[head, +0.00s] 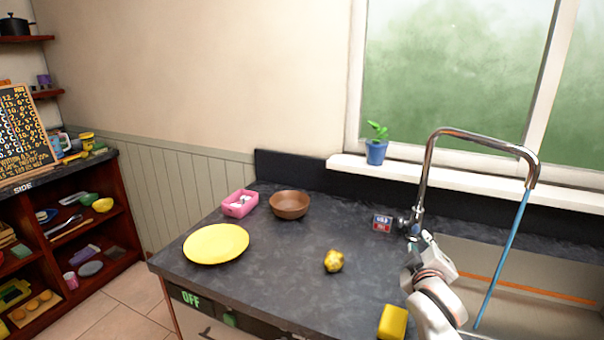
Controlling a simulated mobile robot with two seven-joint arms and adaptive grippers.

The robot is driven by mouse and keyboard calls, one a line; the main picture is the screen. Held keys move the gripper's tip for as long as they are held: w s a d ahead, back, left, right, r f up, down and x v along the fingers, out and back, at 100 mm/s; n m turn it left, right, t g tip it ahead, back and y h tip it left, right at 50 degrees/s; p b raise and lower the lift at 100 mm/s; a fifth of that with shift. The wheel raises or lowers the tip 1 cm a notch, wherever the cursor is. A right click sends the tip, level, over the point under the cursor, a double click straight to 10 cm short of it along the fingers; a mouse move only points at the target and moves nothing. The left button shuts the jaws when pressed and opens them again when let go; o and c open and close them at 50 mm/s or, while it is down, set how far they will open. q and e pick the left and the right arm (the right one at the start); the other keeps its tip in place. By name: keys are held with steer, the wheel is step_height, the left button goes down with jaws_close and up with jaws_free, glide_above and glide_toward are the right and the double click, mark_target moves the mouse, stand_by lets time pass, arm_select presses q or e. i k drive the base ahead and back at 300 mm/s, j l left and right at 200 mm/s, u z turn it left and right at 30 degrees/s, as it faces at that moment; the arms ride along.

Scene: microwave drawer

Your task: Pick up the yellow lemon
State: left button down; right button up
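The yellow lemon (334,261) lies on the dark countertop (290,255), with bare counter around it. My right gripper (419,248) is at the end of the white arm at lower right. It is to the right of the lemon, between it and the sink, and apart from it in the picture. Its fingers are small and partly hidden, so I cannot tell whether they are open. My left gripper is not in view.
A yellow block (393,322) sits at the counter's front, beside my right arm. A yellow plate (216,243), pink container (240,204) and brown bowl (290,204) stand to the left. A small box (382,223), tall faucet (424,180) and sink (520,300) are at right.

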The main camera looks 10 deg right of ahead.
mark_target(334, 259)
steer(key=k+j, duration=0.3)
steer(key=k, duration=0.15)
steer(key=k+j, duration=0.3)
steer(key=k, duration=0.15)
